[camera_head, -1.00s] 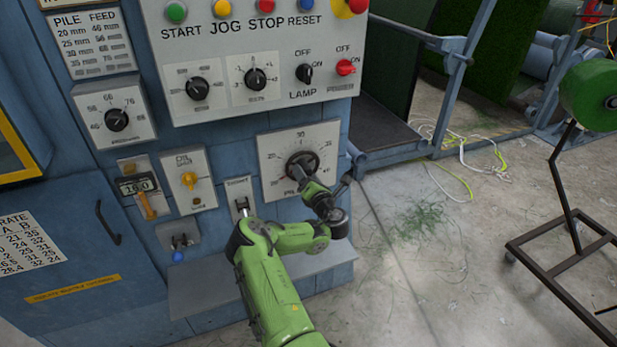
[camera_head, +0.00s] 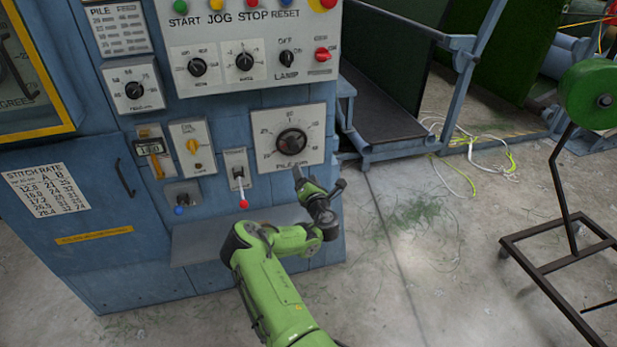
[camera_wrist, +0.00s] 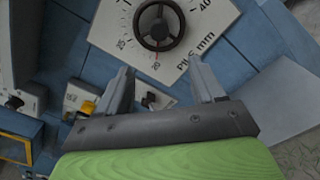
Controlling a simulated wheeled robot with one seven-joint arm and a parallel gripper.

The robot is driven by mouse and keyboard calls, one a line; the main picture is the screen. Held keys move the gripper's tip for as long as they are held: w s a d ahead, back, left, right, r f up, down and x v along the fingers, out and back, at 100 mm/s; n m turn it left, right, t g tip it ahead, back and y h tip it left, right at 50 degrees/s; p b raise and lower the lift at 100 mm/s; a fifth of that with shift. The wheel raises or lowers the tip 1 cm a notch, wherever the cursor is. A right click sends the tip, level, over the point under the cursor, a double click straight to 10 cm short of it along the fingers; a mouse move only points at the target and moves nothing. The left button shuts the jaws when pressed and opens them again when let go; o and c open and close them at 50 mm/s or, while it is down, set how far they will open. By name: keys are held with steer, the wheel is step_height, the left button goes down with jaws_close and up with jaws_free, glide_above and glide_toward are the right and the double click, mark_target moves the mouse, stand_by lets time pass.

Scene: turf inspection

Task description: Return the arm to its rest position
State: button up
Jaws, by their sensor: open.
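My green arm reaches up toward the blue machine cabinet. My gripper (camera_head: 318,180) is just below and in front of the pile dial (camera_head: 291,142), apart from it. In the wrist view my gripper (camera_wrist: 161,80) has its two fingers spread with nothing between them. The pile dial's dark round knob (camera_wrist: 158,27) is beyond the fingertips, with a red mark near 20. The arm is bent, with its elbow low in front of the grey ledge.
A red-tipped lever (camera_head: 243,203) and a yellow knob (camera_head: 193,146) are left of the dial. A grey ledge (camera_head: 200,243) juts out below. A green reel on a stand (camera_head: 595,95) is at right.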

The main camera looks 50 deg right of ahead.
stand_by(0.3)
steer(key=s+a+r+m+g+h+p, duration=0.1)
steer(key=s+r+m+g+h, duration=0.1)
steer(key=s+r+m+g, duration=0.45)
steer(key=s+r+m+g+h+p, duration=0.1)
steer(key=r+m+g+h, duration=0.2)
steer(key=r+m, duration=0.8)
steer(key=s+a+r+m+y, duration=0.15)
steer(key=a+y, duration=0.25)
steer(key=a, duration=0.5)
steer(key=s+a+r+m+t+y+p, duration=0.1)
steer(key=s+a+m+y, duration=0.2)
steer(key=a, duration=0.6)
steer(key=s+a+r+m+y, duration=0.15)
steer(key=a+y, duration=0.25)
steer(key=a, duration=0.6)
steer(key=s+a+r+n+g+y+p, duration=0.1)
steer(key=s+a+n+y, duration=0.1)
steer(key=s+a, duration=1.1)
steer(key=s+y, duration=0.1)
steer(key=s, duration=0.1)
steer(key=shift+s+a+n+y, duration=0.25)
steer(key=shift+s+n+y, duration=0.05)
steer(key=shift+s+n, duration=0.1)
